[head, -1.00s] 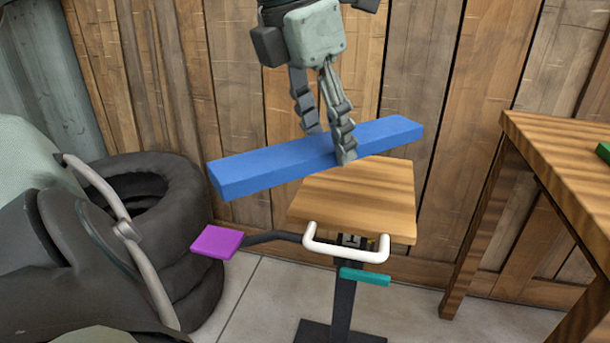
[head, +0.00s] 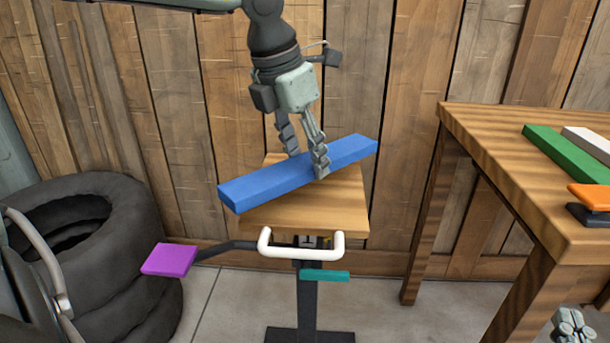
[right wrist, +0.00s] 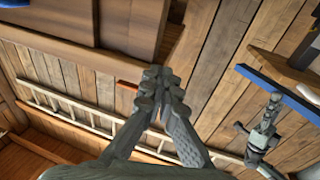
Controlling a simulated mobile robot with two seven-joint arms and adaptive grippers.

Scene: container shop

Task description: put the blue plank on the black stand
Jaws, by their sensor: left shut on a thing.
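The blue plank (head: 265,182) is held by my left gripper (head: 306,165), which is shut on it near its middle. The plank lies slantwise over the wooden top (head: 310,213) of a stand with a black post (head: 307,300) and black base. Its ends reach past the top, and I cannot tell whether it touches it. In the right wrist view the plank (right wrist: 280,88) and my left gripper (right wrist: 266,125) show at the right. My right gripper (right wrist: 159,78) is shut and empty; part of it shows at the head view's lower right (head: 573,325).
The stand carries a white handle (head: 300,251), a purple pad (head: 169,259) on an arm and a teal bar (head: 324,275). Stacked tires (head: 135,230) stand at left. A wooden table (head: 480,125) at right holds green (head: 565,152) and white planks and an orange-and-black item.

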